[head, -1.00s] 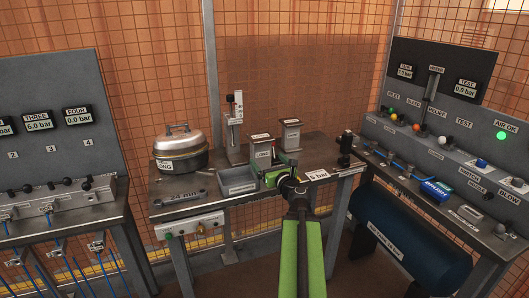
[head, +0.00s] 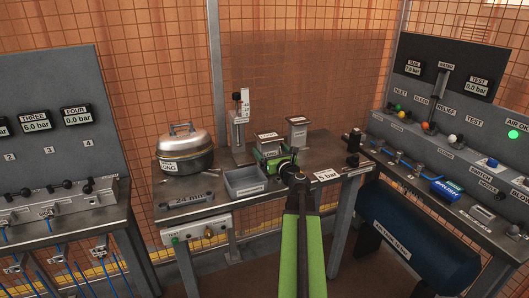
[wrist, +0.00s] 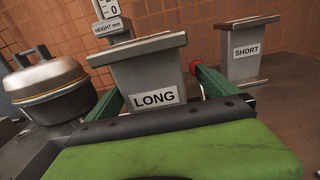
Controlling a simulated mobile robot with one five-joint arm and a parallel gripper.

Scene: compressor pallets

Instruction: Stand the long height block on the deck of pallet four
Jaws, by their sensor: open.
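The long height block (wrist: 142,75) is a grey block with a wide top plate and a LONG label. It stands upright on the middle bench, and its top shows in the head view (head: 268,137). My gripper (wrist: 160,98) is open, with one green finger at each side of the block's lower part. Contact cannot be told. In the head view my gripper (head: 276,160) hides the block's lower part. The short height block (wrist: 246,52) stands to the right, also upright in the head view (head: 298,131). I cannot make out pallet four's deck.
On the middle bench (head: 330,160) are a lidded pot (head: 185,150), a height gauge (head: 238,125), a grey bin (head: 245,182) and a wrench (head: 188,201). A left panel has a FOUR gauge (head: 76,117). A blue tank (head: 410,240) lies under the right bench.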

